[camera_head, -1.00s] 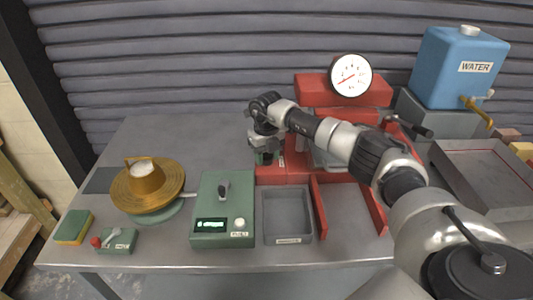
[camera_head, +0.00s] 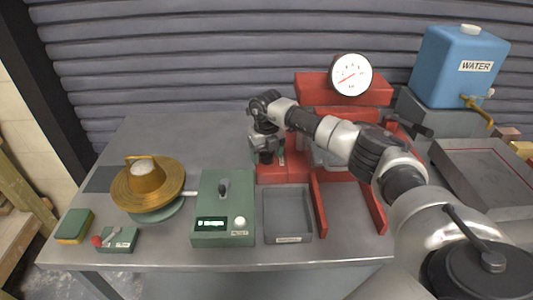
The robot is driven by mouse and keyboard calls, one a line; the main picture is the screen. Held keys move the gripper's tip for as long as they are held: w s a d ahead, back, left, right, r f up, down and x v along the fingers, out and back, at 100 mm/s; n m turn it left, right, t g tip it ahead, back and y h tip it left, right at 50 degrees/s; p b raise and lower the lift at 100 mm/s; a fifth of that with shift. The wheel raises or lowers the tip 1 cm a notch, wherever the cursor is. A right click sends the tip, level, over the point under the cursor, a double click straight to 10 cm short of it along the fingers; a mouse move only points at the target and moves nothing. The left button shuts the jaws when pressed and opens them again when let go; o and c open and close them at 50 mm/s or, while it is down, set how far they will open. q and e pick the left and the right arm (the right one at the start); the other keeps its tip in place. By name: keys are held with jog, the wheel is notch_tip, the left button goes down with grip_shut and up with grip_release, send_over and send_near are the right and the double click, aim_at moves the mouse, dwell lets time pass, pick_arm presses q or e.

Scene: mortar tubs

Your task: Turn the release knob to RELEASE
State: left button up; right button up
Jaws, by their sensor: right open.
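The red press (camera_head: 295,172) stands at the back right of the bench, with a round white gauge (camera_head: 351,75) on its top beam. The gauge's red needle points to the lower left. My right gripper (camera_head: 266,157) is at the press's left front corner, with its fingers pointing down. It is open. A small pale upright part (camera_head: 281,156) shows just right of the fingers on the press. I cannot make out the release knob or its setting clearly; the gripper covers that corner. My left gripper is not in view.
A green control box (camera_head: 238,185) with a lit display and a grey tray (camera_head: 287,213) are in front of the press. A brass-coloured round table (camera_head: 125,198), a small lever box (camera_head: 122,241) and a sponge (camera_head: 75,222) are at left. A blue water tank (camera_head: 435,65) stands at right.

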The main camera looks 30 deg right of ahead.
notch_tip(320, 180, up, 11)
jog(key=b, duration=0.1)
dwell(0.5)
jog(key=shift+f, duration=0.2)
